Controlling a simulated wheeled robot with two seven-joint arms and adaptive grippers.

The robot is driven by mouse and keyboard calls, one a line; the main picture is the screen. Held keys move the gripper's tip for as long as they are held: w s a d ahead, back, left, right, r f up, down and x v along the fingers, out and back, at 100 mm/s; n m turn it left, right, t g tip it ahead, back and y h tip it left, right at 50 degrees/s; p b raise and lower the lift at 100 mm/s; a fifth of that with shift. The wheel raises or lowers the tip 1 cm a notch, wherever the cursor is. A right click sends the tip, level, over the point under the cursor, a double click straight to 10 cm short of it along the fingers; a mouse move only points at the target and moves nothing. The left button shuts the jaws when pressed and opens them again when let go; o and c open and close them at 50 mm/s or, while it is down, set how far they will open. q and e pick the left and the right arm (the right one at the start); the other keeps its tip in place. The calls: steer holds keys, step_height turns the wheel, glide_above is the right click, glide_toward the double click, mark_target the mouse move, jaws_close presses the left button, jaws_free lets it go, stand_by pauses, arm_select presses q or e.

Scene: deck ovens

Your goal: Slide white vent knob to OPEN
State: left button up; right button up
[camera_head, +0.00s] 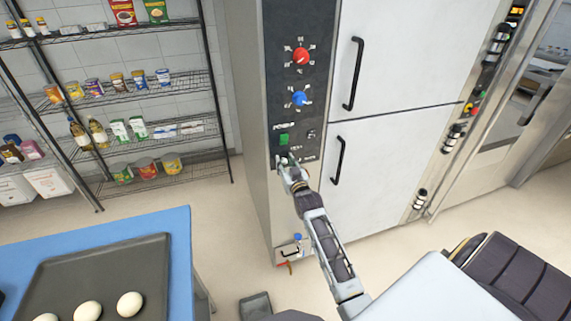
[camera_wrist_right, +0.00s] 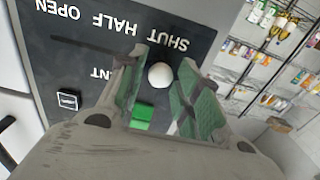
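The white vent knob (camera_wrist_right: 160,75) is a small round knob on the dark control panel (camera_wrist_right: 90,45), beside the printed word SHUT. The words HALF and OPEN run off to the left in the wrist view and appear rotated. My right gripper (camera_wrist_right: 165,72) is open, with its green-padded fingers on either side of the knob. Gaps show between the knob and both fingers. In the head view my right gripper (camera_head: 287,160) is at the lower part of the panel and the knob cannot be made out. My left gripper is not in view.
A red dial (camera_head: 300,56), a blue dial (camera_head: 299,98) and a green button (camera_head: 284,139) are on the panel above my gripper. Black door handles (camera_head: 338,160) stick out to the right. A blue table (camera_head: 180,228) with a dark tray (camera_head: 150,262) is at lower left.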

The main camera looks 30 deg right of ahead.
jaws_close()
steer(key=shift+s+d+p, duration=0.2)
steer(key=shift+s+d, duration=0.05)
steer(key=shift+d, duration=0.8)
steer(key=shift+s+d+p, duration=0.2)
steer(key=shift+s+d, duration=0.05)
steer(key=shift+d, duration=0.75)
steer(key=shift+s+d+p, duration=0.2)
steer(key=shift+s+d, duration=0.05)
steer(key=shift+d, duration=0.8)
steer(key=shift+s+d+p, duration=0.1)
steer(key=shift+s+d, duration=0.15)
steer(key=shift+d, duration=0.7)
steer(key=shift+s+d+p, duration=0.1)
steer(key=shift+s+d, duration=0.1)
steer(key=shift+d, duration=0.8)
steer(key=shift+s+d+p, duration=0.1)
steer(key=shift+s+d, duration=0.15)
steer(key=shift+d, duration=0.7)
steer(key=shift+o, duration=1.8)
jaws_free()
steer(key=shift+d, duration=0.15)
steer(key=shift+s, duration=0.1)
